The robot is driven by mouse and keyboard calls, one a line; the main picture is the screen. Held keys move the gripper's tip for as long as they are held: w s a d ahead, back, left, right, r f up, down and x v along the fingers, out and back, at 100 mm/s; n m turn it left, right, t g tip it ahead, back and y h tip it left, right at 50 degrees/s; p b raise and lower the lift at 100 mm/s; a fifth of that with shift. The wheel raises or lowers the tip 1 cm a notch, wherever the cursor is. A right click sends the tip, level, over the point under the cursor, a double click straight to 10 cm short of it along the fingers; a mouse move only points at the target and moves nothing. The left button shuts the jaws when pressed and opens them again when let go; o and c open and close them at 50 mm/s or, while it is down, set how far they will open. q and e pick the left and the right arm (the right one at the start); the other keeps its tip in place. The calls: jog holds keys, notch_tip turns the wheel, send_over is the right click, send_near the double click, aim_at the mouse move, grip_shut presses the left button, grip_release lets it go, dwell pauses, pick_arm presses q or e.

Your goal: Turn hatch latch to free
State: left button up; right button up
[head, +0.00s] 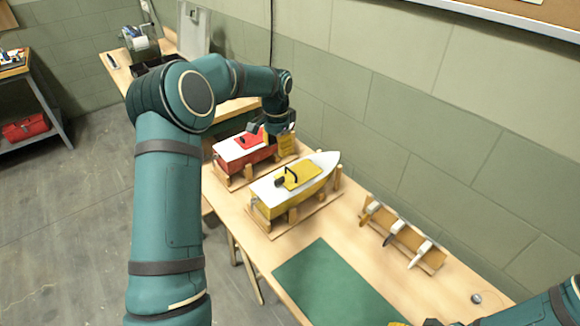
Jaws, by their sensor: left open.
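A white and yellow model boat (315,178) sits in a wooden cradle on the workbench. A yellow hatch (300,175) with a dark latch handle (291,176) is on its deck. A white and red boat (235,150) stands in another cradle behind it, with a red part (249,138) on top. My left gripper (265,132) is over the red boat, behind the yellow one, apart from the yellow boat's latch. It is open, and its fingers are small and partly hidden. My right arm enters at the lower right; its gripper (425,323) is mostly cut off by the bottom edge.
A green mat (335,285) lies on the workbench (240,212) in front of the yellow boat. A wooden rack (402,236) with several white-ended tools stands along the wall side. A small round item (476,298) lies at the right. A block wall borders the bench.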

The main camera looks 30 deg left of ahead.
aim_at(279, 179)
pick_arm(q)
notch_tip(279, 179, down, 14)
jog(key=shift+r+b, duration=0.1)
jog(key=shift+b, duration=0.2)
dwell(0.4)
grip_shut()
